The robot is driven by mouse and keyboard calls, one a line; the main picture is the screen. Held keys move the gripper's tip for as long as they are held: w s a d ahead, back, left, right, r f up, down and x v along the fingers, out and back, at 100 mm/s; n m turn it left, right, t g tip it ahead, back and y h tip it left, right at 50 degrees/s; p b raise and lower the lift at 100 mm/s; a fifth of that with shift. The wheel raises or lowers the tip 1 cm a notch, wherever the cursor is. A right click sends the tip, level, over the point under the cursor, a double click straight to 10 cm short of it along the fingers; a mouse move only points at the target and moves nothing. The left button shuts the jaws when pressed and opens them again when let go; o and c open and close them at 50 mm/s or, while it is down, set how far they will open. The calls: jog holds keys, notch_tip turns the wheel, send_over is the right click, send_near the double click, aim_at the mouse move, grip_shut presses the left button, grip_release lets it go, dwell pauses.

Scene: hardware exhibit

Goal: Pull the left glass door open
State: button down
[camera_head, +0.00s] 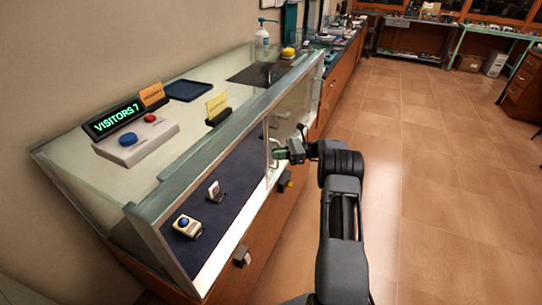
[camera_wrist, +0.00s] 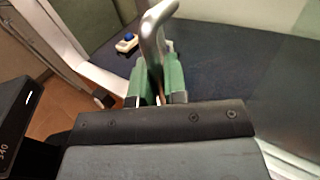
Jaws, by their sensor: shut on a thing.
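The left glass door (camera_head: 238,170) is the near part of the display case's front. Blue lining and small devices show behind it, and I cannot tell how far it stands open. A curved silver handle (camera_wrist: 154,38) rises between the green fingers of my gripper (camera_wrist: 158,76) in the wrist view. In the head view my gripper (camera_head: 277,153) is at the case front, by the upright between the panes. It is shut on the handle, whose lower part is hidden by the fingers.
A device with a blue button (camera_head: 187,226) and a small white item (camera_head: 215,190) sit inside the case. A lit visitors sign (camera_head: 114,118) and a button box (camera_head: 136,142) stand on top. Dark knobs (camera_head: 241,256) stick out below. The tiled floor (camera_head: 440,200) at right is clear.

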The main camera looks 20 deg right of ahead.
jog(key=shift+d, duration=0.15)
jog(key=c, duration=1.5)
grip_release()
